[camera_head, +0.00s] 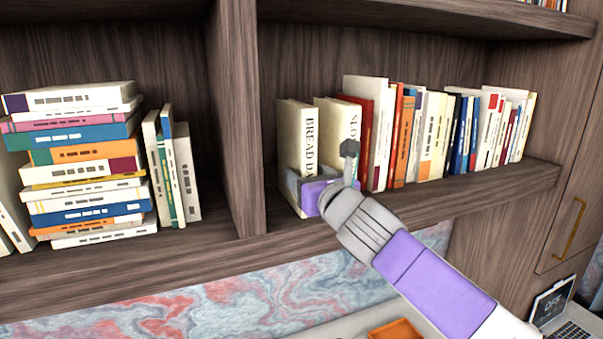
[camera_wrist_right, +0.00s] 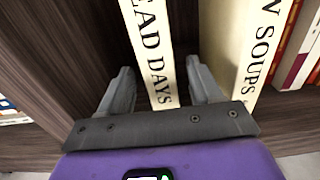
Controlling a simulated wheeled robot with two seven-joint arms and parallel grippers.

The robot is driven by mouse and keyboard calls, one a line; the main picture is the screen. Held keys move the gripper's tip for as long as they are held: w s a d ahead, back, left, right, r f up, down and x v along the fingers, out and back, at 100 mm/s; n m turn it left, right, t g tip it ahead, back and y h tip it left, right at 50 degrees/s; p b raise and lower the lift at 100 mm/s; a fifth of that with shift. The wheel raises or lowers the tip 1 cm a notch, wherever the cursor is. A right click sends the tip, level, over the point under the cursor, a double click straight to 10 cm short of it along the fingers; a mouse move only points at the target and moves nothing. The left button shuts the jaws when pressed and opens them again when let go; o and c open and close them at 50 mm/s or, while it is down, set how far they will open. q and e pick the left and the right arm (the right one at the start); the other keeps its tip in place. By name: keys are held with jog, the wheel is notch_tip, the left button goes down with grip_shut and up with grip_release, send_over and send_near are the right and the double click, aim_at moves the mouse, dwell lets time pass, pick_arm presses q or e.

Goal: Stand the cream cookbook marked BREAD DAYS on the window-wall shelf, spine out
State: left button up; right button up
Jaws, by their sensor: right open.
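The cream cookbook marked BREAD DAYS (camera_head: 309,138) stands upright on the wooden shelf (camera_head: 470,197), spine facing out, just right of the vertical divider. My right gripper (camera_head: 319,168) is at the lower part of its spine. In the right wrist view, the open fingers (camera_wrist_right: 158,68) lie one on each side of the cookbook's spine (camera_wrist_right: 152,50), with gaps visible between fingers and book. The book's foot is hidden behind the gripper. My left gripper is in neither view.
A cream book marked SOUPS (camera_wrist_right: 262,45) stands close on the right, near my right finger. A row of books (camera_head: 440,135) continues right. The divider (camera_head: 235,120) is close on the left. A book stack (camera_head: 85,170) fills the left bay.

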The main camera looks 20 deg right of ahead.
jog(key=s, duration=0.7)
jog(key=shift+a, duration=0.2)
